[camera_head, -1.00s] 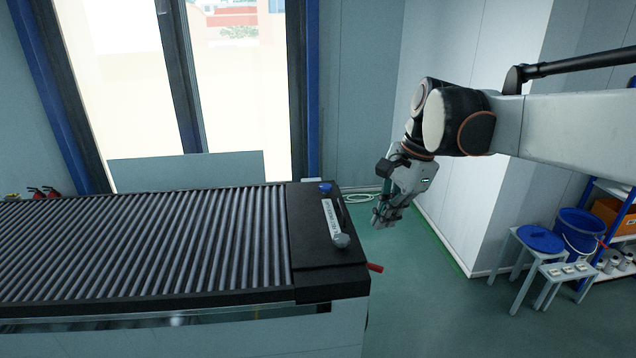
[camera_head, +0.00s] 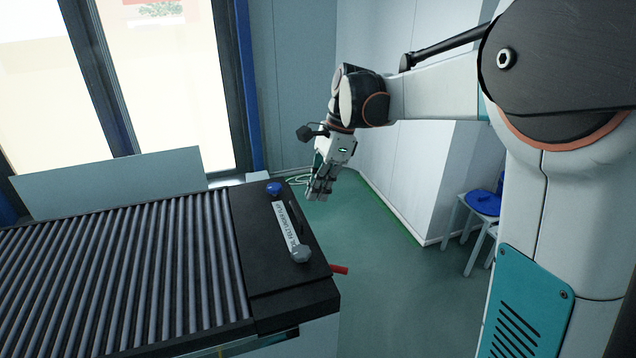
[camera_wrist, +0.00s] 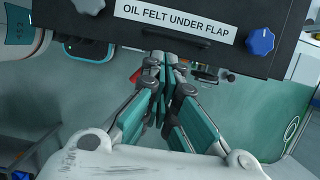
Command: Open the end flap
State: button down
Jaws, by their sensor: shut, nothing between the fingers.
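The end flap (camera_head: 262,252) appears to be the black plate on the right end of the roller bed; it lies flat and looks closed. It carries a white label (camera_head: 291,228) reading "OIL FELT UNDER FLAP", with a blue knob (camera_head: 274,189) and a grey knob (camera_head: 300,253) at the label's ends. In the wrist view, a dark bar-like handle (camera_wrist: 178,41) runs along the flap (camera_wrist: 265,14) below the label. My gripper (camera_head: 318,194) is shut and empty, off the flap's right end. Its fingertips (camera_wrist: 165,60) point towards that handle; I cannot tell if they touch.
The roller bed (camera_head: 130,270) extends left. A red lever (camera_head: 339,269) sticks out from the end near the front corner. Green floor (camera_head: 385,270) between is clear.

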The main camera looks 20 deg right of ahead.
aim_at(305, 224)
jog(key=x, duration=0.6)
jog(key=shift+a+f+p, duration=0.1)
jog(key=shift+f+p, duration=0.2)
jog(key=shift+r, duration=0.15)
jog(key=shift+a+r+h, duration=0.15)
jog(key=shift+r+h, duration=0.25)
jog(key=shift+r, duration=0.1)
jog(key=a+r+h, duration=0.2)
jog(key=a+r, duration=0.4)
jog(key=a, duration=0.3)
jog(key=a+r+h+p, duration=0.1)
jog(key=a+r+h, duration=0.2)
jog(key=a+r, duration=0.4)
jog(key=a, duration=0.3)
jog(key=shift+a, duration=0.25)
